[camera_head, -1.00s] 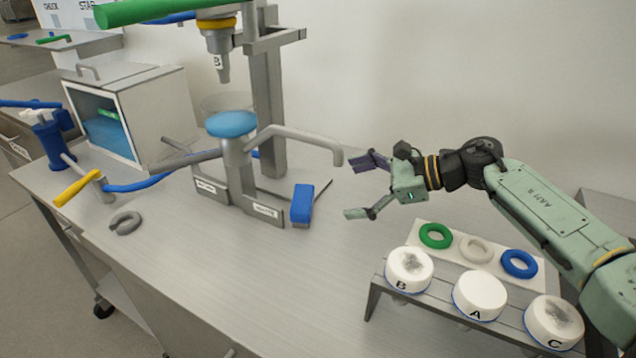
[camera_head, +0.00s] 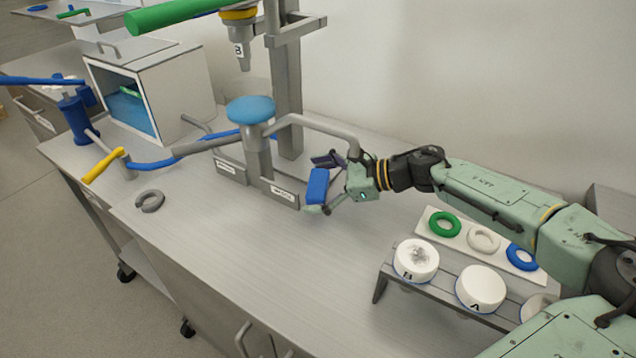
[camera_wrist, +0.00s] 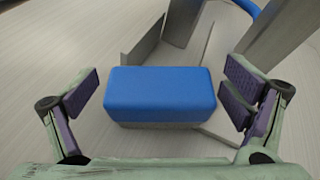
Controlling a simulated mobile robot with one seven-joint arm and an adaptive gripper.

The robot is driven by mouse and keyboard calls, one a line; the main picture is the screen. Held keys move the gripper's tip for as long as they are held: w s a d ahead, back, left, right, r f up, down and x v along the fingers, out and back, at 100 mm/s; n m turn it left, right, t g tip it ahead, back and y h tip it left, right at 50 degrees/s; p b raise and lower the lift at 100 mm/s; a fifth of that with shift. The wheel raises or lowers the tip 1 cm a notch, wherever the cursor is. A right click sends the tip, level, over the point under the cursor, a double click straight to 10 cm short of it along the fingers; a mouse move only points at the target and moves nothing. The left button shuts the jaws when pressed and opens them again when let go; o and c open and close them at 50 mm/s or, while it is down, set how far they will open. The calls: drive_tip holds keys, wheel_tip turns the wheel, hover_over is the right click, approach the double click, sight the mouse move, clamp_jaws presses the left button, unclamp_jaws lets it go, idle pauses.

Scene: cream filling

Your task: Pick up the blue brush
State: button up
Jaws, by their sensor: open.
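The blue brush (camera_head: 317,187) stands on the table beside the metal base of the dispenser stand. In the wrist view the blue brush (camera_wrist: 160,94) lies across the middle, with a thin grey edge under its blue block. My gripper (camera_head: 325,184) is around the brush in the head view, one finger behind it and one in front. In the wrist view my gripper (camera_wrist: 163,98) is open, with its purple pads on either side of the brush and a visible gap at each side.
The dispenser stand (camera_head: 258,155) with a blue round top (camera_head: 250,110) and a grey spout arm rises just beside my gripper. A rack of white-lidded jars (camera_head: 416,258) and a white board (camera_head: 466,250) with coloured rings are at right.

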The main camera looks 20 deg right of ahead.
drive_tip(key=shift+a, duration=0.1)
drive_tip(key=c, duration=1.4)
drive_tip(key=shift+r, duration=0.1)
